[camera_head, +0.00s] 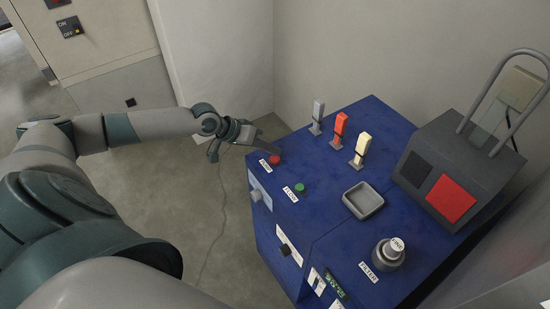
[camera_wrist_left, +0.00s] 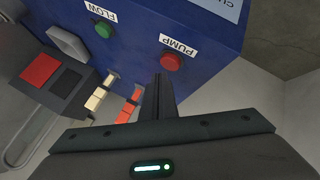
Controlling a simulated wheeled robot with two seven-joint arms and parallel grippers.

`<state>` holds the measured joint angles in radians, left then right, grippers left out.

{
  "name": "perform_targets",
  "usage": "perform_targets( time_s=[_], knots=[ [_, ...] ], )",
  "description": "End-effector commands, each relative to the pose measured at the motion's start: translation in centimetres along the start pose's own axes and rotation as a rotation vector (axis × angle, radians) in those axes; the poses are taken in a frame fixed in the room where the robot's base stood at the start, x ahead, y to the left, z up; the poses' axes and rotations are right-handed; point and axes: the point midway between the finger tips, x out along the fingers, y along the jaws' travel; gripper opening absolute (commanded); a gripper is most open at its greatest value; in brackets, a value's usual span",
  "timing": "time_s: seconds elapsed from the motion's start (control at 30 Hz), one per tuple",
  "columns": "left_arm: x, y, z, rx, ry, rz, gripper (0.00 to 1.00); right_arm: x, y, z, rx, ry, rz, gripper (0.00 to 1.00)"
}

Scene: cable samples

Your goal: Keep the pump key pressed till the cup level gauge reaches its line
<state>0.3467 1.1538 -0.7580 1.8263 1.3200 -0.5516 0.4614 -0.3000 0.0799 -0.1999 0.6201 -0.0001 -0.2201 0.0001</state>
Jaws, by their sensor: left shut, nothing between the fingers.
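The pump key is a round red button (camera_head: 274,159) with a PUMP label, at the near left corner of the blue cabinet top (camera_head: 330,190). It also shows in the left wrist view (camera_wrist_left: 171,62). My left gripper (camera_head: 265,145) is shut and empty, its fingertips close beside the red button. In the left wrist view the closed fingers (camera_wrist_left: 160,85) end just below and left of the button; I cannot tell whether they touch it. A pale panel (camera_wrist_left: 228,6) on the cabinet side has partly cut-off lettering; no gauge level is readable. My right gripper is not in view.
A green FLOW button (camera_head: 299,188) sits near the red one. Grey, red and cream upright pieces (camera_head: 339,128) stand at the back. A grey tray (camera_head: 363,200), a round knob (camera_head: 388,253) and a dark box with a handle (camera_head: 455,165) occupy the right.

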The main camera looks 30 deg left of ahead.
Motion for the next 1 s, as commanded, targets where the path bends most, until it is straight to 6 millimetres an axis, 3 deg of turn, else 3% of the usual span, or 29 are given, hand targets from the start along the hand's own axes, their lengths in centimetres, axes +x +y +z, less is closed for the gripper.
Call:
perform_targets(
  time_s=[1.0],
  knots=[
    [0.59,-0.41,0.44,0.0,0.0,0.0,0.0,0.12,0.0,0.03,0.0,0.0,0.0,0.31]
  ],
)
